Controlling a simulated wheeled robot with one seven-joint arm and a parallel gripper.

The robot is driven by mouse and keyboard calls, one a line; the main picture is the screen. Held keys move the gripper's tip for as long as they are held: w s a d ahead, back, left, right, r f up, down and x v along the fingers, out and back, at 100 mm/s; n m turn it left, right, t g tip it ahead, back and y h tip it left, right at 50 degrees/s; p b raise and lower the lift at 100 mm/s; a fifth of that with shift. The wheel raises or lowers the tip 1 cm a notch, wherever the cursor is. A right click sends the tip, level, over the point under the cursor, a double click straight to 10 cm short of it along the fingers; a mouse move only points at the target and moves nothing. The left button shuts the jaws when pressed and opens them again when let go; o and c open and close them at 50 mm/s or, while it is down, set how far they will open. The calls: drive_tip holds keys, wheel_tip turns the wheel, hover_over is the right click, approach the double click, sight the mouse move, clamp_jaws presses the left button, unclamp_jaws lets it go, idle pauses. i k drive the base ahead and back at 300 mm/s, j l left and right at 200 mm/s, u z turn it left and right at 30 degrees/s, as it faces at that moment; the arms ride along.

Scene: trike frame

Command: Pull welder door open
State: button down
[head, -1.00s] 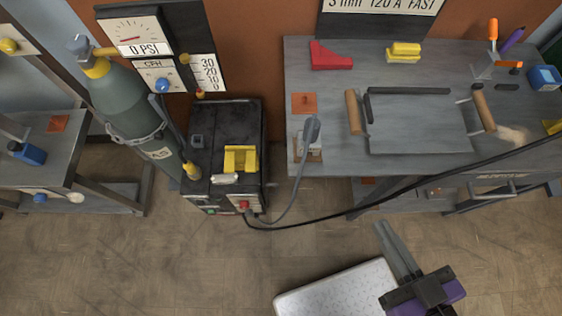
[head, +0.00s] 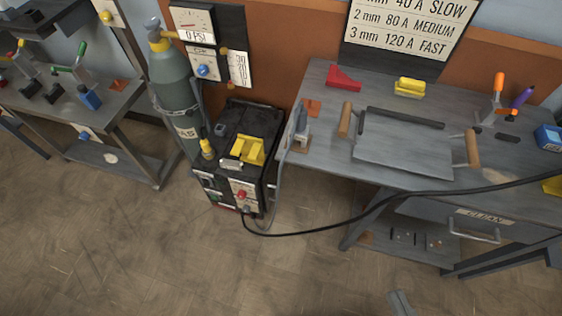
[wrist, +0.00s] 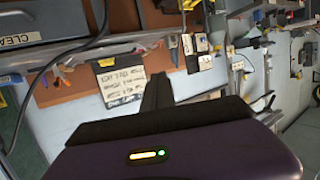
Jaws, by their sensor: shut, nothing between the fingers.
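The welder (head: 240,118) is a black box on the floor between the gas cylinder and the workbench. A yellow bracket-like part and a small silver piece sit on its top.
A black cable (head: 330,228) runs from the welder's lower front up to the right across the workbench (head: 330,165). A grey gas cylinder (head: 180,100) stands left of the welder. A side table (head: 130,115) is further left. The floor in front is clear.

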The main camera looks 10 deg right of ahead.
sight(269, 179)
drive_tip(key=k+j+u, duration=0.1)
drive_tip(key=k, duration=0.35)
drive_tip(key=i+j, duration=0.25)
drive_tip(key=i, duration=0.15)
drive_tip(key=i+j+u, duration=0.1)
drive_tip(key=i+j, duration=0.15)
drive_tip(key=i, duration=0.15)
drive_tip(key=i+j, duration=0.25)
drive_tip(key=i, duration=0.55)
